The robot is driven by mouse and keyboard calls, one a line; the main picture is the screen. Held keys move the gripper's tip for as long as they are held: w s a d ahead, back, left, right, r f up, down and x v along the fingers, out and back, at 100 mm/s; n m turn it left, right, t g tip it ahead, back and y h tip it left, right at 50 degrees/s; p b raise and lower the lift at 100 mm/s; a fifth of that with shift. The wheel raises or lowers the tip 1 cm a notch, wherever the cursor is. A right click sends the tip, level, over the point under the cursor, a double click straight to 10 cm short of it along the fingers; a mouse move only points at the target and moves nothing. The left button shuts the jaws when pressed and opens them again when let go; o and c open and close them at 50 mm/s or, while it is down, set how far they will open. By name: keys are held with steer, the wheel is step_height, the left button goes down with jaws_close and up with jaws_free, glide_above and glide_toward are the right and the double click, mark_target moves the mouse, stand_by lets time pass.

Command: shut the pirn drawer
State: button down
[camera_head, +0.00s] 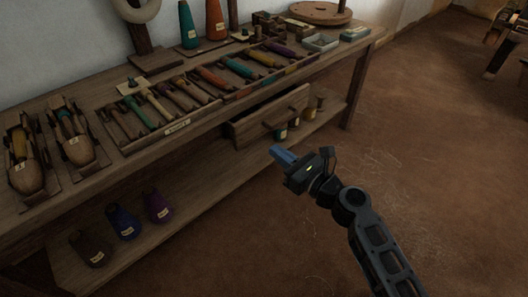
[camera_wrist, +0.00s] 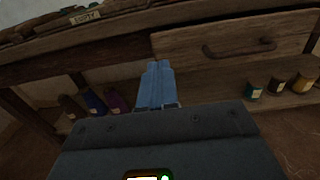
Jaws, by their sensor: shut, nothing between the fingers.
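The pirn drawer (camera_head: 262,119) is a plain wooden drawer under the bench top, pulled partly out, with its front panel standing clear of the bench edge. In the wrist view its front (camera_wrist: 232,47) shows with a dark bar handle (camera_wrist: 240,48) across it. My gripper (camera_head: 278,152) has blue fingers, shut and empty.
The wooden bench (camera_head: 104,184) carries trays of coloured pirns (camera_head: 212,77) and shuttles (camera_head: 75,145). Its lower shelf (camera_head: 187,179) holds purple and blue cones (camera_head: 123,222) at left and small spools (camera_head: 295,121) under the drawer. The brown floor (camera_head: 440,130) at right is free.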

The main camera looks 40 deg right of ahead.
mark_target(240, 125)
steer(key=w+b, duration=0.1)
steer(key=w, duration=1.1)
steer(key=shift+a, duration=0.2)
steer(key=shift+w, duration=1.35)
steer(key=shift+s, duration=0.1)
